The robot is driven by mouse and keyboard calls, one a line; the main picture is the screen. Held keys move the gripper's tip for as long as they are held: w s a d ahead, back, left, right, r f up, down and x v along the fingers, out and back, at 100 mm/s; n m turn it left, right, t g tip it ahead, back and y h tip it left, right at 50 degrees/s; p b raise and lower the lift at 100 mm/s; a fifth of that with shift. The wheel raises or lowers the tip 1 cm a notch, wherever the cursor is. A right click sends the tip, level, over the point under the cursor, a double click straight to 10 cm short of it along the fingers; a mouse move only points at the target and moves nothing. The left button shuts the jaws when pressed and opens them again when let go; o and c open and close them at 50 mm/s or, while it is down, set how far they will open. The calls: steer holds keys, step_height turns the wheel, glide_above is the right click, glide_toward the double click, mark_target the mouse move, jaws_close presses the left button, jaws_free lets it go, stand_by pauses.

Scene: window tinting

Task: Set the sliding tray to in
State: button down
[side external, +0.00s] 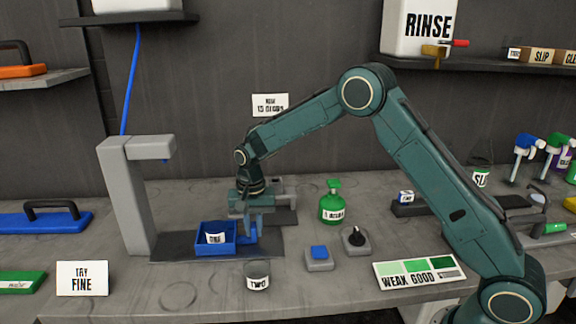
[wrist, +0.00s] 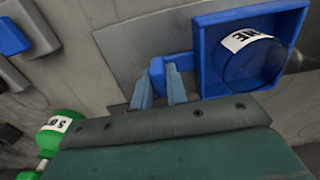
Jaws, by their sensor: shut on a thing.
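The sliding tray (side external: 215,250) is a blue, square, open-topped box on a dark base plate (side external: 270,245), right of the grey dispenser column (side external: 125,200). A clear cup labelled ONE (side external: 215,238) stands in it. My gripper (side external: 249,234) is at the tray's right side, low over the plate. In the wrist view, my gripper (wrist: 158,88) is shut on the tray's blue handle (wrist: 182,62), which joins the wall of the tray (wrist: 208,75). The cup (wrist: 250,58) also shows there. The handle's gripped part is partly hidden by the fingers.
A cup labelled TWO (side external: 258,276) stands in front of the plate. A blue button (side external: 319,254), a black knob (side external: 356,239) and a green bottle (side external: 332,203) are to the right. The dispenser's spout (side external: 151,147) overhangs the plate's left end, where the plate is bare.

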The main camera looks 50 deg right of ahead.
mark_target(215, 227)
steer(key=w+a, duration=0.6)
steer(key=w, duration=0.1)
steer(key=shift+a+r, duration=0.15)
steer(key=shift+a, duration=0.25)
steer(key=c, duration=1.4)
jaws_free()
step_height(215, 227, up, 13)
steer(key=shift+s+r, duration=0.1)
steer(key=shift+r, duration=0.25)
